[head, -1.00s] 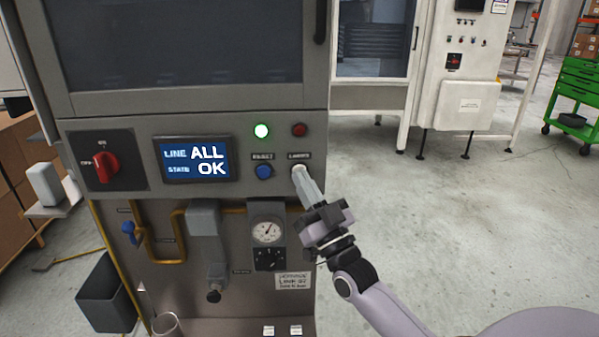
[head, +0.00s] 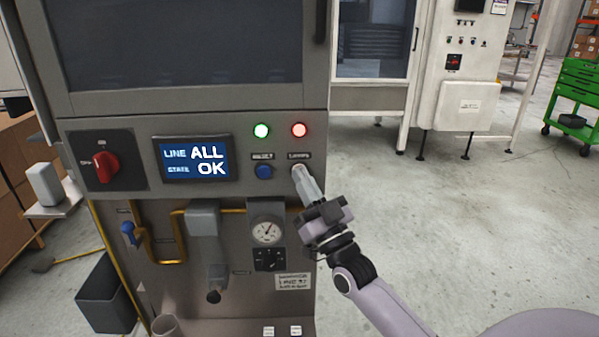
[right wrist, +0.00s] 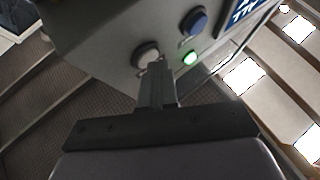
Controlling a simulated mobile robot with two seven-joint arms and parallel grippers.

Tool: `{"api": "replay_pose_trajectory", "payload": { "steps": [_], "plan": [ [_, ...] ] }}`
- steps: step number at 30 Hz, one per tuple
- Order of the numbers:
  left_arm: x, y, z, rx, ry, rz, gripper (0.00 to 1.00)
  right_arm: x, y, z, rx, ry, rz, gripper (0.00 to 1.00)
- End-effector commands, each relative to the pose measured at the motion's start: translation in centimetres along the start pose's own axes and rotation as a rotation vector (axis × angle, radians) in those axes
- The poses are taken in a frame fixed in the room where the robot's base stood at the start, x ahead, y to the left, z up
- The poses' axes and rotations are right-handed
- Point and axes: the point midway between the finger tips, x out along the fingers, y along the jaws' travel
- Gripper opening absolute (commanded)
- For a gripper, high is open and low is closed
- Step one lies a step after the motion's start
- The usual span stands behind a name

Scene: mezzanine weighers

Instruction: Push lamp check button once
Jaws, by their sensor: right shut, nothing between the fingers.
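The lamp check button (head: 296,168) is a pale round button under a small label on the grey panel, right of the blue button (head: 264,172). My right gripper (head: 301,174) is shut and empty, its fingertips at the button and covering part of it. In the right wrist view the fingertips (right wrist: 157,68) overlap the edge of the button (right wrist: 146,54) and look to be touching it. The green lamp (head: 261,131) and the red lamp (head: 299,130) above are both lit. My left gripper is not in view.
The display (head: 194,159) reads "LINE ALL STATE OK". A red rotary switch (head: 105,167) is at the panel's left. A gauge (head: 266,232) and a yellow pipe sit below. The floor to the right is open, with a green cart (head: 575,100) far off.

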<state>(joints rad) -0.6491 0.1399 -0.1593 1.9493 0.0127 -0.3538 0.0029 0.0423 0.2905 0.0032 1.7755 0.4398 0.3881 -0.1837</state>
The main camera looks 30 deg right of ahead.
Motion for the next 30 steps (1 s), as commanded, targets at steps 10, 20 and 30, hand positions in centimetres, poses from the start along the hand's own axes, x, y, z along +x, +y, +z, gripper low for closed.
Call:
{"api": "replay_pose_trajectory", "payload": {
  "steps": [10,20,30],
  "plan": [
    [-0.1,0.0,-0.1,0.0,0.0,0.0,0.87,-0.1,0.0,-0.1,-0.001,-0.002,0.0,0.0],
    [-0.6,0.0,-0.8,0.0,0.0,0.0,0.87,-1.1,-0.8,-0.8,0.0,-0.003,0.001,0.0],
    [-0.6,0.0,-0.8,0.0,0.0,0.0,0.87,-1.3,-0.9,-0.9,0.0,-0.001,0.0,0.0]
  ]
}}
